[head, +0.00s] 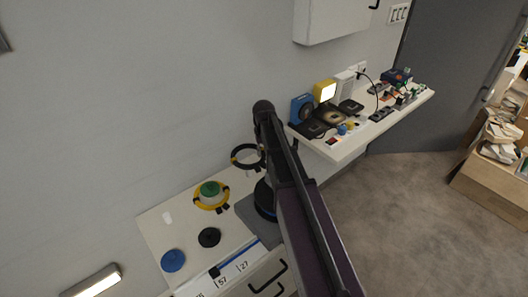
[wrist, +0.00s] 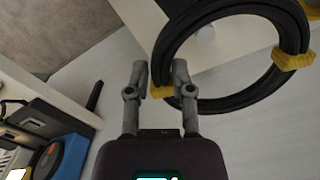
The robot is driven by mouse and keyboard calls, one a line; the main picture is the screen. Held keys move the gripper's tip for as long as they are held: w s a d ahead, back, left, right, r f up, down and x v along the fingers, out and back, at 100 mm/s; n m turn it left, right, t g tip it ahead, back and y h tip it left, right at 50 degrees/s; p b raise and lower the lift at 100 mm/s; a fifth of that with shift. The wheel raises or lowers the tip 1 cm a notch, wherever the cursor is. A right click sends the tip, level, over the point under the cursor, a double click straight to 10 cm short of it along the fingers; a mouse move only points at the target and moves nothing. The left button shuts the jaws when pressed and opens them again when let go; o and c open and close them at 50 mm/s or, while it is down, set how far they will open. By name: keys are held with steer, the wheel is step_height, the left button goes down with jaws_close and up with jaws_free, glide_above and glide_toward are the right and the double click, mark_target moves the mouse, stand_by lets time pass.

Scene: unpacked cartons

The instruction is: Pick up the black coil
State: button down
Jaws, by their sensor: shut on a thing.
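The black coil (wrist: 240,103) is a thick ring with yellow bands (wrist: 295,60), shown large in the wrist view. My gripper (wrist: 160,76) has its two fingers on either side of the coil's near left edge, by one yellow band, and is shut on it. In the head view the black coil (head: 233,158) shows as a dark ring beside my arm, seemingly raised above the white worktop (head: 155,232). My gripper is hidden behind my arm in the head view.
The worktop holds a yellow coil (head: 211,207) around a green roll (head: 209,188), a black disc (head: 209,237) and a blue disc (head: 173,261). A dark blue item (head: 264,200) is partly hidden by my arm. A cluttered wall shelf (head: 345,150) is at right.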

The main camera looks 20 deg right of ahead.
steer(key=shift+r, duration=0.2)
stand_by(0.6)
step_height(320, 180, up, 22)
steer(key=p, duration=2.1)
steer(key=shift+f+p, duration=0.25)
steer(key=shift+p, duration=0.15)
steer(key=shift+s, duration=0.1)
